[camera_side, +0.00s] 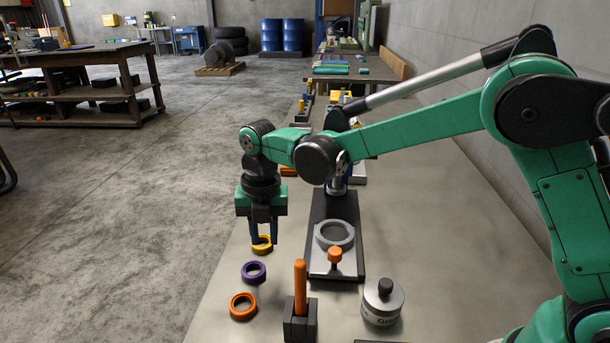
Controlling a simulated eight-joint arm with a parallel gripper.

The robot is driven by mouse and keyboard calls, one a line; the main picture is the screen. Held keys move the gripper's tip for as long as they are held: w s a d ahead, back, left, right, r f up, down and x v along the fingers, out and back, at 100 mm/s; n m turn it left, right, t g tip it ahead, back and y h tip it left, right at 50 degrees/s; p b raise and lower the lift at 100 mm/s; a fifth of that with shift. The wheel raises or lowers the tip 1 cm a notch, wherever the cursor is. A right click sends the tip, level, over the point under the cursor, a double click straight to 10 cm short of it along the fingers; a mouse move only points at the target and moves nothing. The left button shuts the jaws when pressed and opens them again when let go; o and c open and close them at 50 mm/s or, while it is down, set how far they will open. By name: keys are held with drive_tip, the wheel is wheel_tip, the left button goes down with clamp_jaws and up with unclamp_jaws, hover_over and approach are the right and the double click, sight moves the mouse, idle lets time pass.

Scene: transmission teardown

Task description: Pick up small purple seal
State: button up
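The small purple seal (254,272) is a ring lying flat on the grey bench near its left edge. It sits between an orange ring (243,306) in front of it and a yellow ring (262,244) behind it. My gripper (262,234) points down, with its two fingers apart. The fingers overlap the yellow ring in this view, and part of that ring is hidden. I cannot tell how high the fingertips are above the bench. The purple seal is in plain view and apart from the gripper.
A dark fixture plate (340,263) with a grey ring and orange knob stands to the right. Bare bench (450,270) lies to the right.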

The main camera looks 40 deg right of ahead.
sight(263, 267)
drive_tip(key=shift+w+a+f+n, duration=0.1)
drive_tip(key=shift+a+f+n, duration=0.1)
drive_tip(key=shift+f+n, duration=0.25)
drive_tip(key=shift+w+a+f+n, duration=0.1)
drive_tip(key=shift+a+f+n, duration=0.05)
drive_tip(key=shift+f+n, duration=0.25)
drive_tip(key=shift+f, duration=2.6)
clamp_jaws()
